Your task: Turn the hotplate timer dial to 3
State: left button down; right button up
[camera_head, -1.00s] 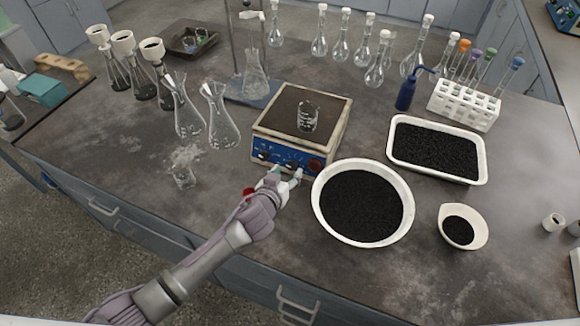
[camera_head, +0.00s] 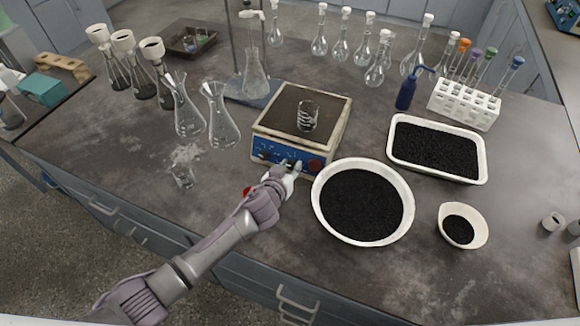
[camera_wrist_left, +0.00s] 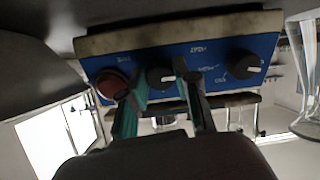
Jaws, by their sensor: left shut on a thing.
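The hotplate (camera_head: 275,108) has a blue front panel with a row of knobs. My left gripper (camera_head: 289,166) is at this panel from the front. In the left wrist view, which shows the panel upside down, its two green-and-dark fingers (camera_wrist_left: 155,75) stand on either side of the middle black dial (camera_wrist_left: 160,77) and are shut on it. The fingers partly hide the dial and its markings, so I cannot read its setting. A red knob (camera_wrist_left: 112,84) and another black dial (camera_wrist_left: 240,65) flank it. My right gripper is not in view.
A glass beaker (camera_head: 307,116) stands on the hotplate. A white bowl of black granules (camera_head: 320,205) is close to its right front. Two empty flasks (camera_head: 221,125) stand to its left. A small beaker (camera_head: 183,177) is at the left front.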

pick_arm(q)
jog(key=shift+m, duration=0.3)
jog(key=m, duration=0.2)
jog(key=shift+m, duration=0.3)
jog(key=m, duration=0.3)
jog(key=shift+m, duration=0.4)
jog(key=m, duration=0.6)
jog(key=shift+p, duration=0.35)
jog(key=m, duration=0.4)
jog(key=shift+h+p, duration=0.3)
jog(key=m, duration=0.3)
jog(key=shift+m+p, duration=0.35)
jog(key=shift+m, duration=0.05)
jog(key=m+p, duration=0.1)
jog(key=m, duration=0.5)
jog(key=shift+f+m, duration=0.1)
jog(key=shift+m, duration=0.2)
